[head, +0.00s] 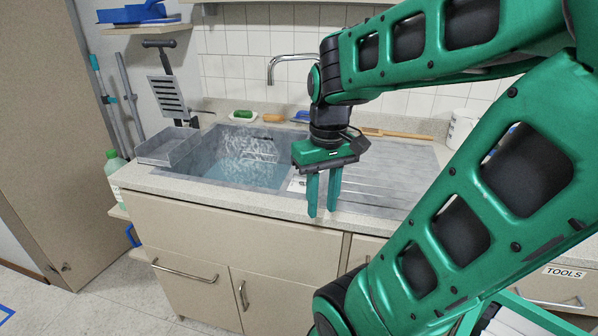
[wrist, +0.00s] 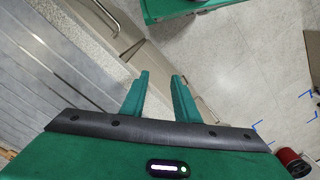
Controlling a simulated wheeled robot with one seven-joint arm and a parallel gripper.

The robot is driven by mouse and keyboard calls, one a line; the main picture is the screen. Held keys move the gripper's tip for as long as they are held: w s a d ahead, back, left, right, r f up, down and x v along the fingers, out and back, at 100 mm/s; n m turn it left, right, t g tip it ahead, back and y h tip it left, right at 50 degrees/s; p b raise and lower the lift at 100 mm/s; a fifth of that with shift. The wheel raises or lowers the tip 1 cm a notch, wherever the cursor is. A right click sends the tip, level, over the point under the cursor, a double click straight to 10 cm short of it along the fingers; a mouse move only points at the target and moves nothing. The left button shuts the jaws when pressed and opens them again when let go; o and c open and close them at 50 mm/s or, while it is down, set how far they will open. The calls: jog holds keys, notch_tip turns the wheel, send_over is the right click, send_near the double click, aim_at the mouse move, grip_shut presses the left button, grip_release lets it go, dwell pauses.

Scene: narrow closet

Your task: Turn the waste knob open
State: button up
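My gripper (head: 322,212) points down at the front edge of the sink counter, with its two fingers a small gap apart and nothing seen between them. In the wrist view my gripper (wrist: 160,76) also shows an empty gap, with the counter edge and floor beyond. A small white label (head: 297,185) lies on the sink rim just left of the fingers; its text is too small to read. I cannot make out the waste knob in either view. The sink basin (head: 215,165) holds water and has a wire rack in it.
A curved tap (head: 271,68) stands behind the basin. A grey tray (head: 168,147) sits at the basin's left. A ribbed drainboard (head: 385,180) lies to the right, partly behind my arm. Cabinets (head: 190,240) front the counter; a green-capped bottle (head: 115,165) stands at left.

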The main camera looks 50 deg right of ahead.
aim_at(302, 180)
jog(key=w+d+r+n, duration=0.3)
jog(key=w+d+n, duration=0.25)
jog(key=w, duration=0.25)
jog(key=w+d+r+n, duration=0.3)
jog(key=w+d+n, duration=0.25)
jog(key=w, duration=0.25)
jog(key=shift+m, duration=0.4)
notch_tip(302, 180, down, 10)
jog(key=shift+w+d+f, duration=0.15)
jog(key=shift+f, duration=0.05)
grip_shut()
